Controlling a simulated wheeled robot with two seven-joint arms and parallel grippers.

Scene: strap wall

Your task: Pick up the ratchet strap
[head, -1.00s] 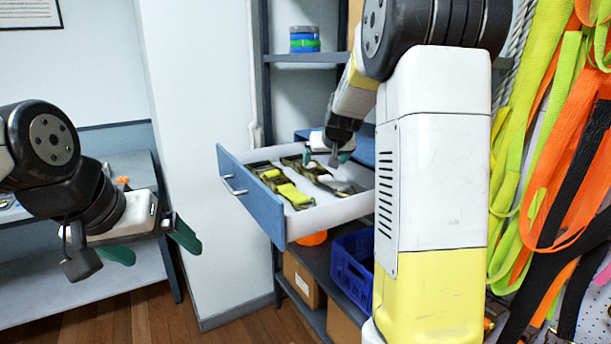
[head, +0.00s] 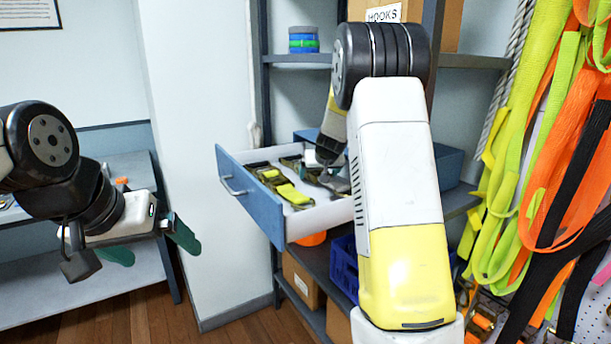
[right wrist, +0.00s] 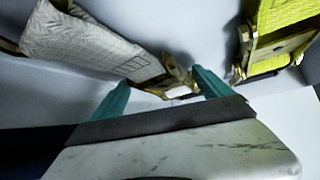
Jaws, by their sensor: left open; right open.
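An open blue-fronted drawer (head: 250,196) holds two ratchet straps. One has yellow-green webbing (head: 292,194) and lies near the drawer front; it also shows at the upper right of the right wrist view (right wrist: 284,20). The other has grey webbing (right wrist: 85,38) and a brassy metal ratchet (right wrist: 178,78). My right gripper (right wrist: 161,90) is open over the drawer, its teal fingers either side of the grey strap's ratchet end. I cannot tell whether they touch it. In the head view my right arm hides part of the drawer. My left gripper (head: 152,245) is open and empty, away to the left.
A blue crate (head: 344,268) and cardboard boxes (head: 303,281) stand below the drawer. Orange and yellow-green straps (head: 560,150) hang on the wall at right. A grey shelf unit (head: 90,290) stands at left. Coloured rolls (head: 303,40) sit on the shelf above.

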